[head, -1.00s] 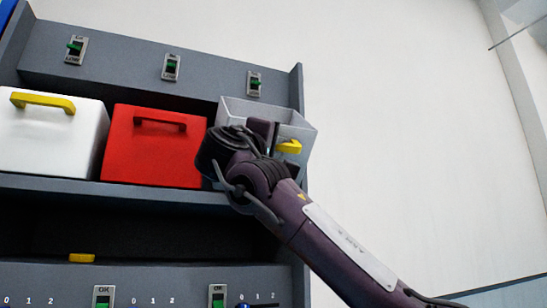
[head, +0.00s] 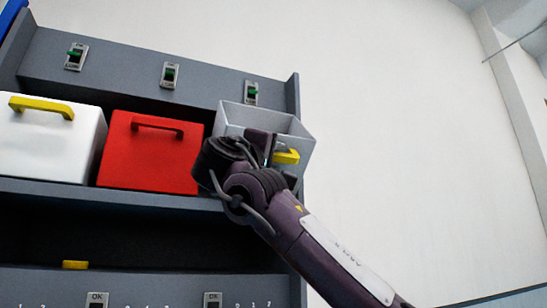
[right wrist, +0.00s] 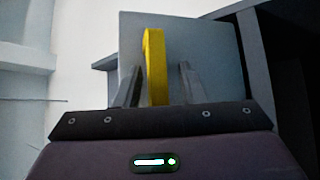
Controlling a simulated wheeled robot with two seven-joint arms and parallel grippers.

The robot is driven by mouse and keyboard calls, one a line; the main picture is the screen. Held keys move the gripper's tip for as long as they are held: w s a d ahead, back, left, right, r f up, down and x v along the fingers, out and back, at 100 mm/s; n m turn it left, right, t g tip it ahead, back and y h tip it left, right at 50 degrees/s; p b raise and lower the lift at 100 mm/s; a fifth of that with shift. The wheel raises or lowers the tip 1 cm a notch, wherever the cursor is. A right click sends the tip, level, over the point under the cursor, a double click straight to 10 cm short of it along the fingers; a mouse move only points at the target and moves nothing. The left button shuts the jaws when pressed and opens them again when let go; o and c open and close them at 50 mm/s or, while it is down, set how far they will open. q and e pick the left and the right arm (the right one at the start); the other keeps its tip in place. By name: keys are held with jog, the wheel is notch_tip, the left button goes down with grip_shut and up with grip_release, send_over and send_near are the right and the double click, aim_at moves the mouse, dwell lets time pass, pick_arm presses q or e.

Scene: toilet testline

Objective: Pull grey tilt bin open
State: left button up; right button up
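The grey tilt bin (head: 297,136) is at the right end of the upper shelf, tilted forward with its open top showing. Its yellow handle (head: 287,157) is on the front, partly hidden by my right arm. My right gripper (head: 270,152) is at this handle. In the right wrist view, the yellow handle (right wrist: 155,65) stands between the two fingers of the right gripper (right wrist: 162,85). The fingers are apart, with a gap visible on the handle's right side; contact on the left is unclear. The bin's grey front (right wrist: 205,45) is just beyond. My left gripper is not in view.
A red bin (head: 150,158) with a red handle and a white bin (head: 45,145) with a yellow handle sit left of the grey bin. Switches (head: 170,75) line the panel above. The shelf unit's side panel (head: 293,95) is close to the grey bin. Right of it is open room.

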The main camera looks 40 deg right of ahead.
jog(key=shift+s, duration=0.1)
